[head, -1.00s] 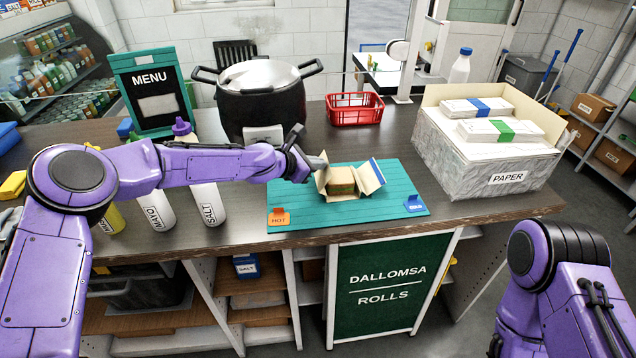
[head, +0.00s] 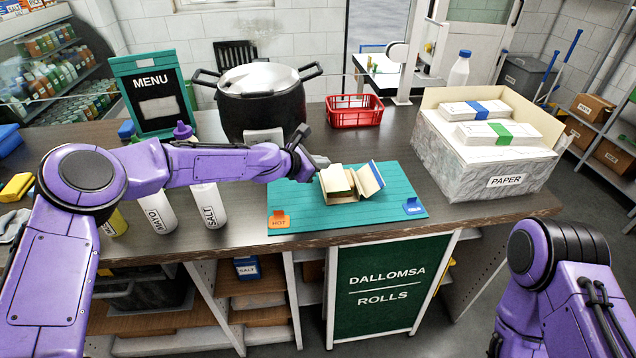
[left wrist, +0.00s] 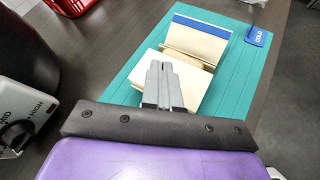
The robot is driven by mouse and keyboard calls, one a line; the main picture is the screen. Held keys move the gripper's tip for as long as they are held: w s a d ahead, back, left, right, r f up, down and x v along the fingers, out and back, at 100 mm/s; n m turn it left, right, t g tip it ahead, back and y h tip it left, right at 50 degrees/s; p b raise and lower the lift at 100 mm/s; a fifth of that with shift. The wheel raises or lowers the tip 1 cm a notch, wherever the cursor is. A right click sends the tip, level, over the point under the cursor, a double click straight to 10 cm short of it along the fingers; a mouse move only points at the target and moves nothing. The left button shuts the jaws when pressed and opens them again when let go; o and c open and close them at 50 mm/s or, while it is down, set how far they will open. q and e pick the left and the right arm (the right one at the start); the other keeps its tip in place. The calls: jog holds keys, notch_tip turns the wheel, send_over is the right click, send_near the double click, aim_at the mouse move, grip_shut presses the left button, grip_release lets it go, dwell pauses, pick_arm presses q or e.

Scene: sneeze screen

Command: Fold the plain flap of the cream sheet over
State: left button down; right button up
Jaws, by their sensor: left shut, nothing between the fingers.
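The cream sheet (head: 341,179) lies on the teal mat (head: 300,187) around a block of filling. Its plain flap, on the left, leans over the filling, covering much of it; it also shows in the left wrist view (left wrist: 137,92). The opposite flap with a blue edge stripe (head: 372,178) stands tilted up on the right; it shows beyond the plain flap in the left wrist view (left wrist: 197,42). My left gripper (head: 324,162) is shut and empty, its tips at the plain flap; contact is unclear. It hides part of that flap in the left wrist view (left wrist: 160,66). My right gripper is out of view.
An orange HOT tag (head: 279,219) and a blue COLD tag (head: 413,206) sit at the mat's front corners. A large pot (head: 262,100), a red basket (head: 355,111) and a PAPER box (head: 480,165) stand around it. White bottles (head: 208,207) stand left, below my left arm.

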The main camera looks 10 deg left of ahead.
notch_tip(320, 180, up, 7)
jog(key=p, duration=0.6)
dwell(0.3)
dwell(0.4)
